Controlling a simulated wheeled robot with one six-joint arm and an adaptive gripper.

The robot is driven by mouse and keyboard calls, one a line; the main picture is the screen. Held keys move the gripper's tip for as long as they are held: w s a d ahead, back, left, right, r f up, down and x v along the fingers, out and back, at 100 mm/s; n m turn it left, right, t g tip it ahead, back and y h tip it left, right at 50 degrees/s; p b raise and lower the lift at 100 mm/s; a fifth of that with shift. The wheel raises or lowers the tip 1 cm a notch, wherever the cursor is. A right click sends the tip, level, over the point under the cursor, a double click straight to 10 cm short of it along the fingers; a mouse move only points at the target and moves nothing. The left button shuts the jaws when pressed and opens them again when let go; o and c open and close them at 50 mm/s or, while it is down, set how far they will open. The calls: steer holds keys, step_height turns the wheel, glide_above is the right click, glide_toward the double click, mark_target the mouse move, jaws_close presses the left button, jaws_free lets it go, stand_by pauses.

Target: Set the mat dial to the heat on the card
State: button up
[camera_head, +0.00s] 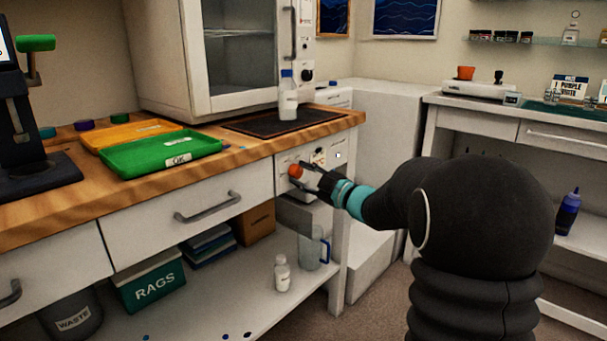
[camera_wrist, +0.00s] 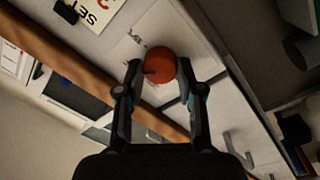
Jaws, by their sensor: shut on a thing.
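The mat dial is an orange-red round knob (camera_wrist: 161,66) on a white panel below the bench top. It also shows in the head view (camera_head: 295,170). My gripper (camera_wrist: 162,72) is shut on the knob, with one finger on each side. In the head view my gripper (camera_head: 305,177) reaches the panel from the right. A white card (camera_wrist: 98,12) with large dark letters, partly reading "SET", is cut off at the top of the wrist view. The heat on it is not legible. The dark mat (camera_head: 281,122) lies on the bench with a white bottle (camera_head: 288,98) on it.
Green tray (camera_head: 160,155) and orange tray (camera_head: 130,132) lie on the wooden bench. A drawer with a handle (camera_head: 208,207) is left of the panel. Below, a shelf holds a jug (camera_head: 313,250), a small bottle (camera_head: 282,275) and a rags box (camera_head: 152,284).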

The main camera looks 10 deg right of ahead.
steer(key=shift+a+f, duration=0.1)
steer(key=o, duration=1.2)
steer(key=shift+c, duration=0.2)
steer(key=shift+s, duration=0.1)
steer(key=shift+s+d, duration=0.25)
steer(key=shift+d, duration=0.1)
steer(key=v, duration=1.1)
steer(key=shift+s, duration=0.1)
